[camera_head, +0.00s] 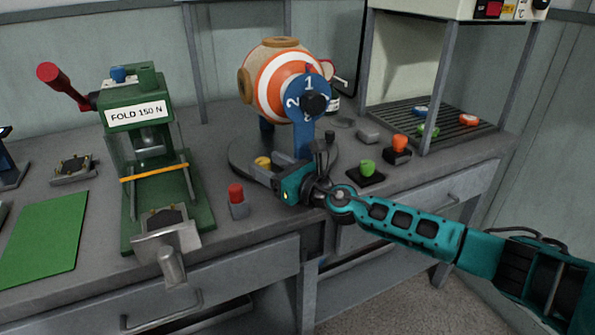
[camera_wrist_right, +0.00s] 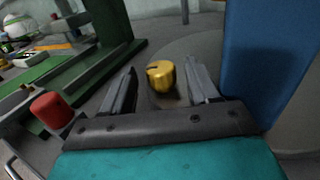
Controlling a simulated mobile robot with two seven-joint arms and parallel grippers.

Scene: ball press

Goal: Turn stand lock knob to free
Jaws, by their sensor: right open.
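The yellow lock knob (camera_head: 262,162) sits low on the round dark base of the ball stand, left of the blue upright. In the right wrist view the knob (camera_wrist_right: 161,77) has a dark notch in its top. My right gripper (camera_wrist_right: 160,70) is open, with one finger on each side of the knob and gaps showing. In the head view the right gripper (camera_head: 258,172) reaches in low from the right. The stand (camera_head: 304,140) holds an orange and white ball (camera_head: 272,82) with a blue numbered disc (camera_head: 296,88). My left gripper is not in view.
A green press (camera_head: 140,110) with a red lever stands at left. A red button (camera_head: 236,193) is close to my right gripper. Green (camera_head: 367,168) and orange (camera_head: 399,143) knobs sit right of the stand. A shelf with a slatted rack (camera_head: 445,120) stands at back right.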

